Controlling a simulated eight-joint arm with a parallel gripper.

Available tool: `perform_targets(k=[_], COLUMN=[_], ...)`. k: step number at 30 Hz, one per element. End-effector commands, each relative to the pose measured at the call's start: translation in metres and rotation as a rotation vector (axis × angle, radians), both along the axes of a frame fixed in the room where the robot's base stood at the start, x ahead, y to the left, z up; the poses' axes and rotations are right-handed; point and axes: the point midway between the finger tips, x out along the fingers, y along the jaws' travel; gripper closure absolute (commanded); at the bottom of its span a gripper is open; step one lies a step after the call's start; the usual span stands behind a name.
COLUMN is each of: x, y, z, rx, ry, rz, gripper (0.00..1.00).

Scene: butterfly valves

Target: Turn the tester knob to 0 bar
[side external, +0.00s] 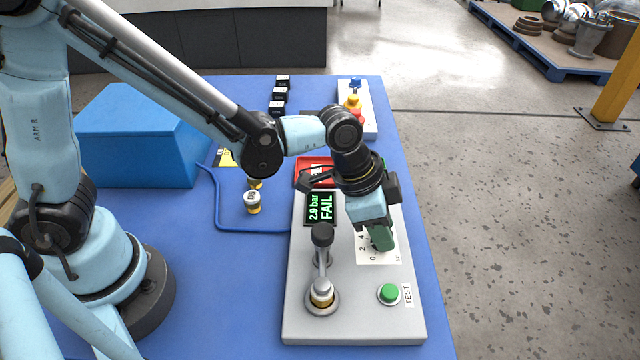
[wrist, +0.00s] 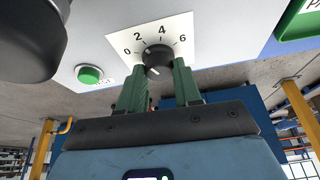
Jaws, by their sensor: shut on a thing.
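The tester (side external: 300,325) is a grey box on the blue table, and its display (side external: 320,208) reads 2.9 bar FAIL in green. Its black knob (wrist: 157,57) sits on a white scale plate (wrist: 118,42) marked 0, 2, 4, 6. A short white mark shows on the knob; I cannot tell exactly which number it faces. My gripper (wrist: 160,80) has its green fingers on both sides of the knob, shut on it. In the side view my gripper (side external: 380,238) reaches down onto the scale plate and hides the knob.
A green TEST button (side external: 389,293) is on the tester near the knob. A clamp with a black handle (side external: 322,235) stands to the left. A red tray (side external: 305,170), a blue-outlined area with a white-capped part (side external: 252,198) and a blue box (side external: 135,140) lie farther left and back.

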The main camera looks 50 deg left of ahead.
Motion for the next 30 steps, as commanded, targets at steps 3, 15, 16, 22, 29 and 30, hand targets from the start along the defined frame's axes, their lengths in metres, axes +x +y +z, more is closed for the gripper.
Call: perform_targets(k=[3, 15, 16, 22, 29, 30], x=[-0.0011, -0.0019, -0.0018, -0.0020, -0.0020, -0.0020], y=[-0.0007, -0.0023, -0.0022, -0.0025, -0.0025, -0.0025], z=[0.0002, 0.0001, 0.0002, 0.0001, 0.0001, 0.0001], rx=[0.001, 0.001, 0.002, 0.001, 0.001, 0.001], ry=[-0.001, 0.000, -0.001, 0.001, 0.001, 0.001], rz=[0.109, 0.454, 0.475, 0.588, 0.657, 0.663], gripper=[0.97, 0.97, 0.97, 0.97, 0.97, 0.97])
